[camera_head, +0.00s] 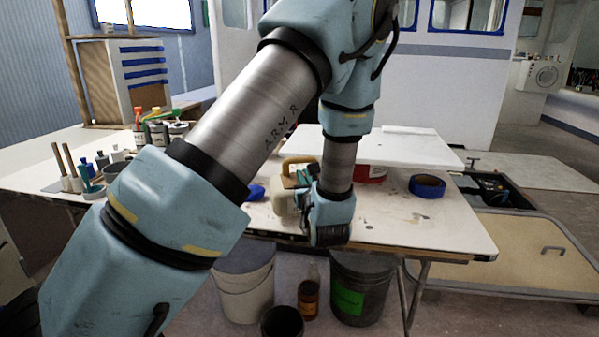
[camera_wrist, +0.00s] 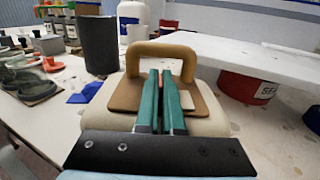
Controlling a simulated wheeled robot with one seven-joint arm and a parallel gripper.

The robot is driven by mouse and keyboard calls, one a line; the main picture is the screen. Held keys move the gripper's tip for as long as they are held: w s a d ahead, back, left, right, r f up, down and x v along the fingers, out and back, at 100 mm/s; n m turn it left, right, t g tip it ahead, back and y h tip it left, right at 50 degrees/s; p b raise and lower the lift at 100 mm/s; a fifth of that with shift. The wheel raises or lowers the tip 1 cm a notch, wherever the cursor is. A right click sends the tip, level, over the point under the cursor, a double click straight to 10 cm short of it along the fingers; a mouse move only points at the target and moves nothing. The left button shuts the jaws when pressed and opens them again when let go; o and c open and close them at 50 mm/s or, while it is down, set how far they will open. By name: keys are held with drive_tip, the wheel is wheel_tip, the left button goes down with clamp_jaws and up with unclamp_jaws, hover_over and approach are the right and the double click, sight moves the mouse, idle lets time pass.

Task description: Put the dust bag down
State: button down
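The dust bag (camera_wrist: 112,112) has a cream body, a tan card plate (camera_wrist: 202,112) and a tan loop handle (camera_wrist: 178,48). In the head view the bag (camera_head: 284,203) is at the front part of the white worktable, partly hidden by my wrist. My gripper (camera_wrist: 161,76) has green fingers close together over the middle of the plate, with only a narrow gap between them. They appear shut on a thin part of the bag; the exact grip is hidden. My gripper also shows in the head view (camera_head: 299,180). I cannot tell whether the bag touches the tabletop.
The worktable (camera_head: 420,215) has free room to the right, near a blue tape roll (camera_head: 427,186). A white panel (camera_head: 415,150) lies behind, above a red bucket (camera_head: 371,174). A dark grey cylinder (camera_wrist: 97,45) and several pots and bottles stand left. Buckets (camera_head: 244,290) stand below the front edge.

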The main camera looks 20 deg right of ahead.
drive_tip(key=w, duration=0.5)
drive_tip(key=shift+w+d, duration=0.2)
drive_tip(key=shift+d, duration=0.05)
drive_tip(key=shift+w+f, duration=0.15)
drive_tip(key=shift+f, duration=0.5)
drive_tip(key=shift+f+b, duration=0.1)
drive_tip(key=shift+b, duration=0.2)
drive_tip(key=shift+f, duration=0.1)
drive_tip(key=c, duration=1.5)
unclamp_jaws()
drive_tip(key=shift+f, duration=0.1)
drive_tip(key=o, duration=0.4)
drive_tip(key=shift+o, duration=0.2)
